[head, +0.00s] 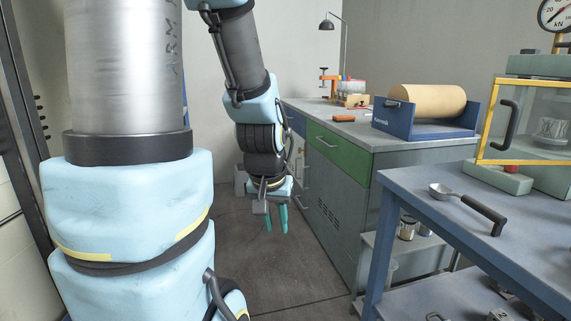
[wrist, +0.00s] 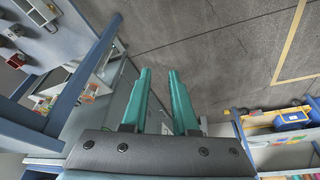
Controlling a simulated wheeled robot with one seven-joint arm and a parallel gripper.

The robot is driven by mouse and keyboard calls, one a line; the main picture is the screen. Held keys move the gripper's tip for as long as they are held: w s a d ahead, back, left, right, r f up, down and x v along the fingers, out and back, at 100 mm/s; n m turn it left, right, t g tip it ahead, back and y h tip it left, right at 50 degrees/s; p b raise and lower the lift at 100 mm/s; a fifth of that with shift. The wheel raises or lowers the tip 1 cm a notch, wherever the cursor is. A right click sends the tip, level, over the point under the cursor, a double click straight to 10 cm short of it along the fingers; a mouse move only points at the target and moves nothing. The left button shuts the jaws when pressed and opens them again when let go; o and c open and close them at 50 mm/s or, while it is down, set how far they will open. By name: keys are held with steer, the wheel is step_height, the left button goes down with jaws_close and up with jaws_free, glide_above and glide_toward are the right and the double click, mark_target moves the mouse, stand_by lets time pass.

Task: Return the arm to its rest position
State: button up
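My gripper (head: 277,220) hangs at the end of my arm in the head view, with its two teal fingers pointing down over the open floor. It is in front of and to the left of the grey cabinet, touching nothing that I can see. In the wrist view the two fingers (wrist: 159,78) stand apart with a gap between them. The gripper is open and empty. My arm comes down from the top of the head view, bent at the joint above the gripper.
A blue bench (head: 400,188) holding a metal scoop (head: 470,207) stands at right. Behind it, the grey cabinet (head: 338,215) with a green drawer carries a brown paper roll (head: 428,100). A yellow-framed test machine (head: 490,120) is far right. The floor (head: 290,275) below my gripper is clear.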

steer(key=s+a+n+g+p, duration=0.1)
steer(key=s+a+g, duration=0.15)
steer(key=a, duration=0.25)
step_height(320, 180, up, 18)
steer(key=p, duration=1.8)
steer(key=shift+s+d+t+y, duration=0.15)
steer(key=shift+s+t+y, duration=0.1)
steer(key=shift+t+y, duration=0.1)
